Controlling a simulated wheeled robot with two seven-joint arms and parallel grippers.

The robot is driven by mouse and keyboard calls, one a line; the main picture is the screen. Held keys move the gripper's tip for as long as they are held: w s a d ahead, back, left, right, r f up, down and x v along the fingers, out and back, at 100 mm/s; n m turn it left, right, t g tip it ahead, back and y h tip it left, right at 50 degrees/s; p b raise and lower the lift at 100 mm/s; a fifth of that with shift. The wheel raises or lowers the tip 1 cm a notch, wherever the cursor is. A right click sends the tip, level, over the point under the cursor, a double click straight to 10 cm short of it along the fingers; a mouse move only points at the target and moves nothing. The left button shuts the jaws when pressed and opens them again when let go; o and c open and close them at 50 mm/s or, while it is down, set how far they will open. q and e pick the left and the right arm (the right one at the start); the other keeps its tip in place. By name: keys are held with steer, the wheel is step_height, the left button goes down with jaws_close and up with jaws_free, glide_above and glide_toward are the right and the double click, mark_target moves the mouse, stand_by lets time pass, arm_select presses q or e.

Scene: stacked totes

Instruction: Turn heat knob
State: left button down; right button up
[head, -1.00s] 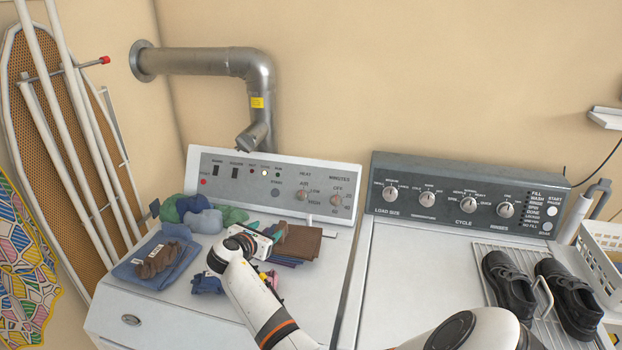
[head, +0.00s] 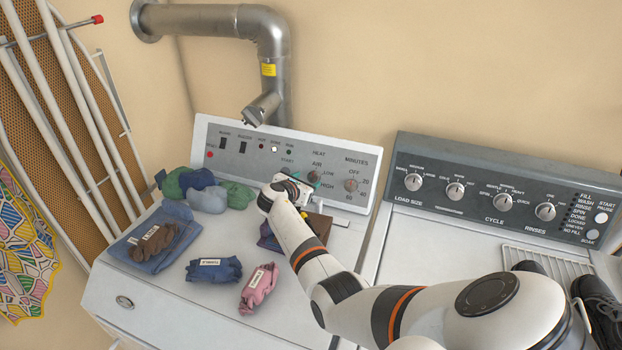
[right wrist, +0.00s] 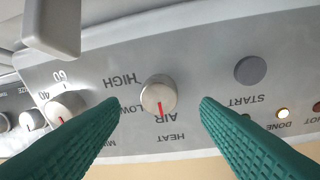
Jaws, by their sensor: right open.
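The heat knob (head: 314,177) is a small round silver knob on the dryer's grey control panel. In the right wrist view the heat knob (right wrist: 158,96) appears upside down between the fingers, with its red mark toward AIR. My right gripper (head: 298,182) is in front of the panel by the knob. Its green fingers (right wrist: 160,104) are open, one on each side of the knob, with gaps between them and it. Contact with the panel cannot be judged. My left gripper is not in view.
The minutes knob (head: 351,185) sits right of the heat knob, and the start button (right wrist: 250,70) is on its other side. Folded and rolled clothes (head: 214,269) lie on the dryer top below. A washer with its own knobs (head: 413,182) stands at the right.

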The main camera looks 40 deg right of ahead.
mark_target(312, 178)
steer(key=x, duration=0.3)
steer(key=shift+w+d+f+b, duration=0.1)
steer(key=shift+d+b, duration=0.05)
steer(key=shift+b, duration=0.2)
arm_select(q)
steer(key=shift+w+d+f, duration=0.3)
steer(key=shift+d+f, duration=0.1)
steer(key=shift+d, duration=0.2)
arm_select(e)
steer(key=shift+w+d+f, duration=0.1)
steer(key=shift+d+f, duration=0.05)
steer(key=shift+d, duration=0.15)
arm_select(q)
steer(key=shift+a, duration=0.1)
arm_select(e)
steer(key=c, duration=1)
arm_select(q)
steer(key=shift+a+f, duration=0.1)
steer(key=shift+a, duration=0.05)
